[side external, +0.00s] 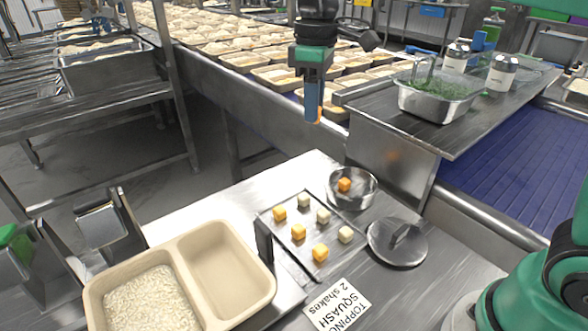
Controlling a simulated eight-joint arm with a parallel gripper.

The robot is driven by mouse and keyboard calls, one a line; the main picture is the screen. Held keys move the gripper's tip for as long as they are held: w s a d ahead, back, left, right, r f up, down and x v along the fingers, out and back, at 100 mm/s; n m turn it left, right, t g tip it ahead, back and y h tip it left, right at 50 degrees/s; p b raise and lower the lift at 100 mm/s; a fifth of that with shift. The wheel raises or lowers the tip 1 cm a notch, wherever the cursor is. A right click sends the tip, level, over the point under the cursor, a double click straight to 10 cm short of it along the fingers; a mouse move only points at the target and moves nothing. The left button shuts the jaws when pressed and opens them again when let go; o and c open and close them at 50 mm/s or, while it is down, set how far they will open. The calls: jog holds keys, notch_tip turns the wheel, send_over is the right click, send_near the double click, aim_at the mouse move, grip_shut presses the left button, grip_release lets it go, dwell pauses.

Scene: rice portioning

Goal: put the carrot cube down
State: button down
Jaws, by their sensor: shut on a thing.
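My gripper (314,118) hangs high in the upper middle of the side external view, fingers pointing down. Its blue fingers are shut on a small orange carrot cube, of which only a little orange shows at the fingertips. Below it and slightly right stands a round metal bowl (362,200) with one orange cube (344,185) in it. Left of the bowl, a flat metal tray (286,245) carries several orange and pale cubes. The gripper is well above both and touches neither.
A two-compartment beige container (232,318) at the front left holds rice in its left compartment; the right one is empty. A metal lid (388,258) and a squash topping card (338,305) lie nearby. A raised shelf (420,122) bears a pan of greens (437,92) and shakers.

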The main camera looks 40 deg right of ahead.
jog(key=s+a+n, duration=0.2)
jog(key=a+n, duration=0.3)
jog(key=a, duration=0.5)
jog(key=n, duration=0.6)
send_over(238, 296)
notch_tip(238, 296, down, 19)
jog(key=shift+r, duration=0.1)
jog(key=c, duration=0.6)
grip_release()
jog(key=shift+c, duration=0.2)
